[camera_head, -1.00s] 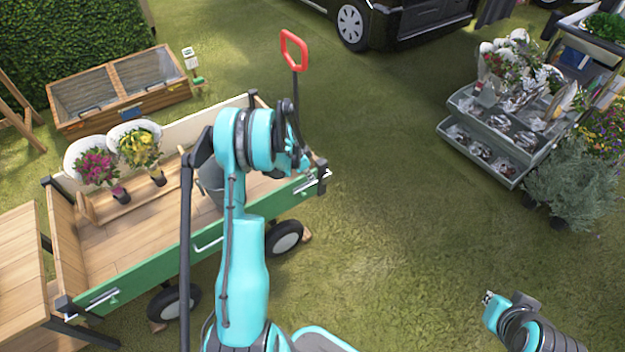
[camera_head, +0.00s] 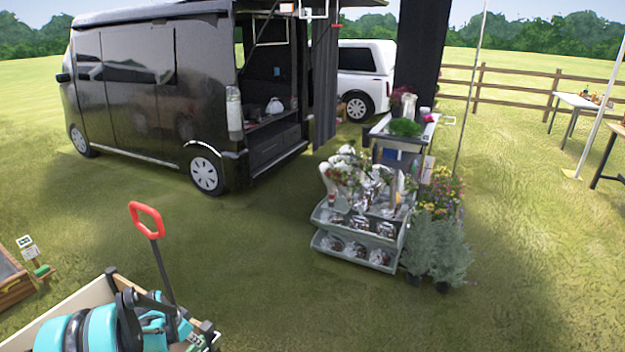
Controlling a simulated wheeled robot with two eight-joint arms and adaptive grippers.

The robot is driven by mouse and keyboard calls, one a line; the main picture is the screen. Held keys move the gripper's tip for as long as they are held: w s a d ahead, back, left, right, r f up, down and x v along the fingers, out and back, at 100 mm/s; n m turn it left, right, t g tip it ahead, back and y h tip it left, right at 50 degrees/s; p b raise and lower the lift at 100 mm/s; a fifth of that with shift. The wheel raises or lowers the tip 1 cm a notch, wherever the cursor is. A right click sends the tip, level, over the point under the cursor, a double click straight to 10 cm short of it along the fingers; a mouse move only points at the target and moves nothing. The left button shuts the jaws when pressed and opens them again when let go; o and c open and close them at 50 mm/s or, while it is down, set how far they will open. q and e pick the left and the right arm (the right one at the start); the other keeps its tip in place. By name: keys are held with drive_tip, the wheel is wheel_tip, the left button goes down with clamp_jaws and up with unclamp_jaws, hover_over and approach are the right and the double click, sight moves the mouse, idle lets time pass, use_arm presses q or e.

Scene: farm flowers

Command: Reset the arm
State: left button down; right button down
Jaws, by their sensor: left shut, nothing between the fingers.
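My left arm (camera_head: 88,330) shows at the bottom left as teal rounded joints with dark parts. My left gripper (camera_head: 160,318) is at its far end, shut and empty, over the near part of the wagon. Its fingertips are small and partly hidden by the arm. The wagon (camera_head: 75,298) shows only its pale back rim and a corner; its red handle (camera_head: 146,219) stands up behind my gripper. My right gripper is out of view.
A black van (camera_head: 150,95) stands open at the back left. A grey tiered flower stand (camera_head: 335,218) with potted plants (camera_head: 437,250) beside it is right of centre. A wooden planter box (camera_head: 14,282) sits at the left edge. Grass in the middle and right foreground is clear.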

use_arm(q)
drive_tip(key=s+d+r+n+t+y, duration=0.1)
drive_tip(key=s+d+r+n, duration=0.1)
drive_tip(key=s+d+r, duration=0.45)
drive_tip(key=s+d+r+n, duration=0.1)
drive_tip(key=s+d+r, duration=0.2)
drive_tip(key=d+r, duration=0.65)
drive_tip(key=s+d+r+n+t, duration=0.1)
drive_tip(key=s+d+r, duration=0.1)
drive_tip(key=s, duration=0.5)
drive_tip(key=s+d+r+n+t, duration=0.1)
drive_tip(key=s+d+r, duration=0.1)
drive_tip(key=s, duration=0.5)
drive_tip(key=shift+d+r+n+t+y, duration=0.3)
drive_tip(key=shift+d+n+y, duration=0.1)
drive_tip(key=shift+d, duration=0.5)
